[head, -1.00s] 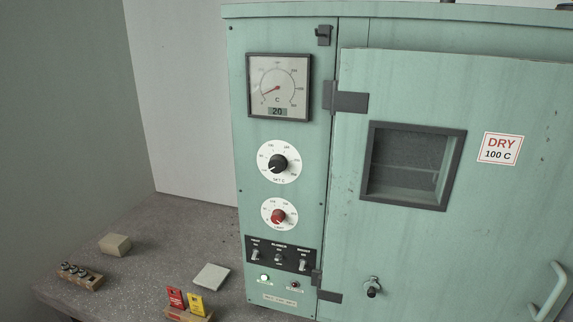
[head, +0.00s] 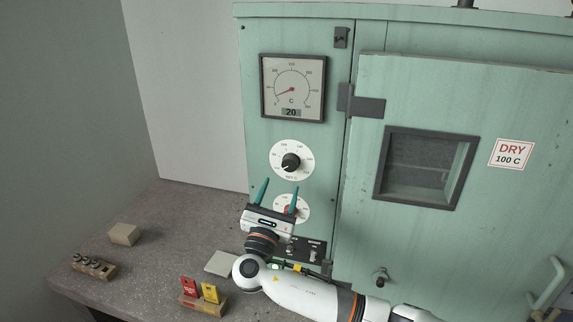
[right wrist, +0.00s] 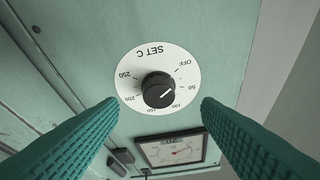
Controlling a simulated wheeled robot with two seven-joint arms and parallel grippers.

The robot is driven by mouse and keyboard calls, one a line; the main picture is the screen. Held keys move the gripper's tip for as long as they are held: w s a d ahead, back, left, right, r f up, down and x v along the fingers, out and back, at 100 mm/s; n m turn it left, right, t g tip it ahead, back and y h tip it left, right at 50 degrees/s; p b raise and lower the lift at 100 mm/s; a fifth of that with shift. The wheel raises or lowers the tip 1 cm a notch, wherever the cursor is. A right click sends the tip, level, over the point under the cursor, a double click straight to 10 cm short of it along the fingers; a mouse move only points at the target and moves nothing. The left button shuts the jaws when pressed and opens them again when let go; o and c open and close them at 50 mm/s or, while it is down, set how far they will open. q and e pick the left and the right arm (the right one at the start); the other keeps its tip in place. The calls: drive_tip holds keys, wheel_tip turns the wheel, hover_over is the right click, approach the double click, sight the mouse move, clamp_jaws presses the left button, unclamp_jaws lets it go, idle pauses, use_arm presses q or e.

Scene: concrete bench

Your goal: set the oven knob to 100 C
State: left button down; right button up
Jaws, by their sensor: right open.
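The black oven knob (head: 291,162) sits on a white SET C dial (head: 291,147) on the green oven front. In the right wrist view the knob (right wrist: 158,90) appears upside down, its white mark toward the OFF and 50 side; the exact setting is hard to tell. My right gripper (head: 279,189) is open, fingers pointing up just below the dial in the head view. In the wrist view its green fingers (right wrist: 160,102) stand apart on either side of the knob, not visibly touching it. My left gripper is not in view.
A gauge (head: 293,88) above reads 20. A lower dial with a red knob (head: 288,211) is partly hidden by my gripper. The oven door (head: 420,240) is shut and bears a DRY 100 C sign (head: 512,153).

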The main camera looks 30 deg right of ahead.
sight(288, 169)
drive_tip(key=p+x, duration=0.1)
drive_tip(key=x, duration=0.1)
drive_tip(key=p+x, duration=0.1)
drive_tip(key=x, duration=0.2)
drive_tip(key=shift+s+r, duration=0.15)
drive_tip(key=shift+r, duration=0.1)
drive_tip(key=shift+w+d, duration=0.55)
drive_tip(key=c, duration=1)
